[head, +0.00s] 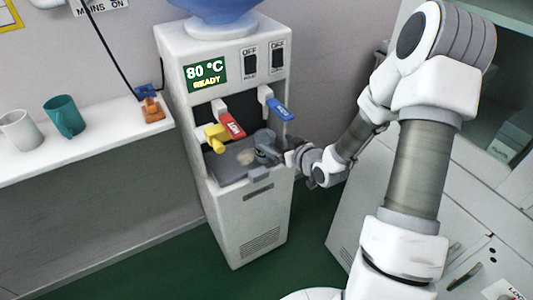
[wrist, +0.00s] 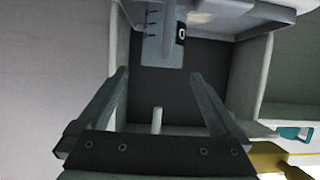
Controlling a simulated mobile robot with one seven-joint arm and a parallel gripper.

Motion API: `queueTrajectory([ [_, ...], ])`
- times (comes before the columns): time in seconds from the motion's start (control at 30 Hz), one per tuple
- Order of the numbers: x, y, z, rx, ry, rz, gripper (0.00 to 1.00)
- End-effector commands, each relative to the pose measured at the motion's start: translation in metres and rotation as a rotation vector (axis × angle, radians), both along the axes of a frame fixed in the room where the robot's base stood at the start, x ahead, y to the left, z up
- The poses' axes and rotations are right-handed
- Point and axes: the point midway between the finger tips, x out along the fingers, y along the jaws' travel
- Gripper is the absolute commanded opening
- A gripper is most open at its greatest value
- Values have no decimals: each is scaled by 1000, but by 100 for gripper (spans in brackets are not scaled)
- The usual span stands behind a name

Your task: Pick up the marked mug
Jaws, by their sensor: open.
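I cannot make out a mark on either mug. A small part of something teal (wrist: 294,133) shows at the right edge of the wrist view. My gripper (head: 268,150) is at the water dispenser's front, near the drip tray, well to the right of both mugs. In the wrist view its two fingers (wrist: 158,85) are apart, with no mug between them.
The dispenser (head: 262,212) has a red HOT tap (head: 232,124), a blue tap (head: 280,109) and a yellow part (head: 215,137) near my gripper. The yellow part also shows in the wrist view (wrist: 275,160). An orange object (head: 152,110) sits at the shelf's right end.

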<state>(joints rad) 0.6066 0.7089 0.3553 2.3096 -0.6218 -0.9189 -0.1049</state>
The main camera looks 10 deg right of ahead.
Motion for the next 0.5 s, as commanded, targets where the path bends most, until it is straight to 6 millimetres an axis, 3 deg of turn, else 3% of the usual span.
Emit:
queueTrajectory([
  [0.5, 47, 19, -30, 1, 0, 0, 100],
])
